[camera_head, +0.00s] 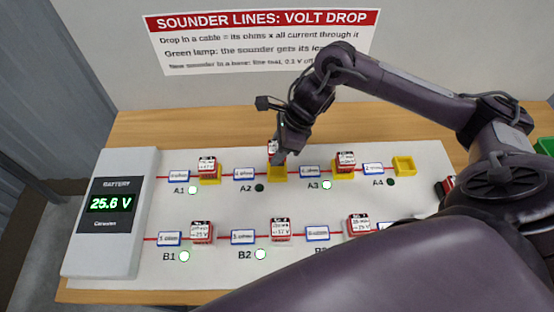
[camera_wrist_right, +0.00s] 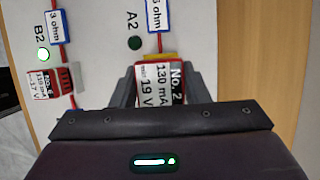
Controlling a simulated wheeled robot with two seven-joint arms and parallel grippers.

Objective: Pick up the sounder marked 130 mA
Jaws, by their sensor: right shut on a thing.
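The sounder marked 130 mA (camera_wrist_right: 160,84), with a white label reading No. 2, 130 mA and min 19 V, is between the fingers of my right gripper (camera_wrist_right: 160,92) in the right wrist view. The fingers are shut on its two sides. In the head view the right gripper (camera_head: 281,153) is at place A2, with part of the red and white sounder visible beside it. The yellow base (camera_head: 277,175) at A2 is just below; whether the sounder still touches it, I cannot tell. The A2 lamp (camera_head: 259,188) is dark. My left gripper is not in view.
Sounders stand close by at A1 (camera_head: 207,165), A3 (camera_head: 344,160), B1 (camera_head: 201,231) and B2 (camera_head: 280,229). An empty yellow base (camera_head: 404,165) is at A4. The battery box (camera_head: 112,210) stands at the left. My right arm covers the board's lower right.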

